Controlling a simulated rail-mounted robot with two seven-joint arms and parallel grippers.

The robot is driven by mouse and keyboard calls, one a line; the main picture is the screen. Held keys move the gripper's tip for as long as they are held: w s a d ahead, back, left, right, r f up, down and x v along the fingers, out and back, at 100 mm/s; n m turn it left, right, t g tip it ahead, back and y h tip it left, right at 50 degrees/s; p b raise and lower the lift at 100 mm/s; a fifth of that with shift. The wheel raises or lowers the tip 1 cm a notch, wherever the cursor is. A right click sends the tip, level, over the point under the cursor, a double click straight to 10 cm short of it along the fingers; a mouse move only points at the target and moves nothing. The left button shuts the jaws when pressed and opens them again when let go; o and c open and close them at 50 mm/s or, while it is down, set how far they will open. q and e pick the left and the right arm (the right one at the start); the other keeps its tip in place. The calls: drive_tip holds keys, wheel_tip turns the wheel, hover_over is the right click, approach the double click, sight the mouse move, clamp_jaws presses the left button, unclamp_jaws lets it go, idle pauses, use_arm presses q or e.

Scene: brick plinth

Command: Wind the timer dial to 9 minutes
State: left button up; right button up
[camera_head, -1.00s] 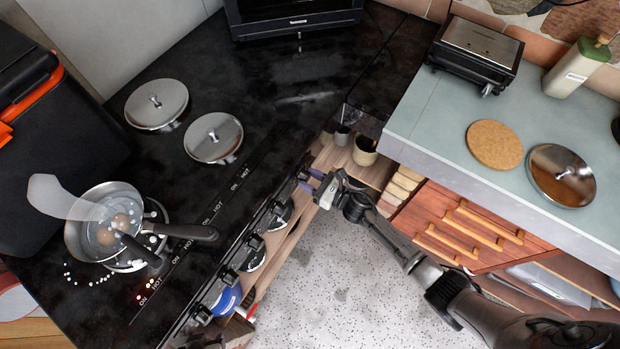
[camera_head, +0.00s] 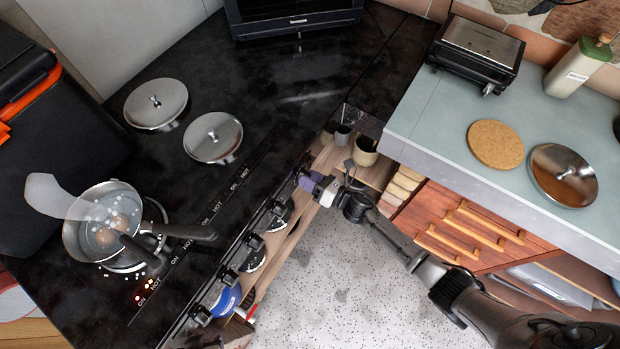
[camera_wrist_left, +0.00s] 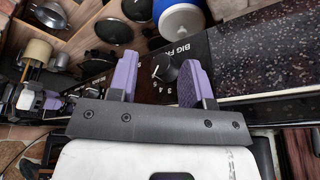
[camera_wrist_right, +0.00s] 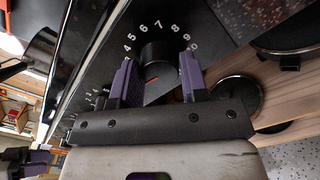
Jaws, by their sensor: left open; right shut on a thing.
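The timer dial (camera_wrist_right: 158,55) is a dark round knob on the black stove front, with white numbers around its upper side, 4 to 9 among them. A red mark (camera_wrist_right: 152,80) shows on its lower left side. My right gripper (camera_wrist_right: 157,85), with purple fingers, is shut on the dial; it also shows at the stove front in the head view (camera_head: 312,183). My left gripper (camera_wrist_left: 158,85) is open, its fingers on either side of a small dark knob (camera_wrist_left: 165,68) beside the lettering "BIG F". I cannot tell whether they touch it.
Open shelves (camera_head: 375,172) with cups are below the counter. The speckled floor (camera_head: 340,270) is clear.

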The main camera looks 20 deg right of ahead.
drive_tip(key=m+p, duration=0.3)
drive_tip(key=m, duration=3.2)
drive_tip(key=shift+m, duration=0.4)
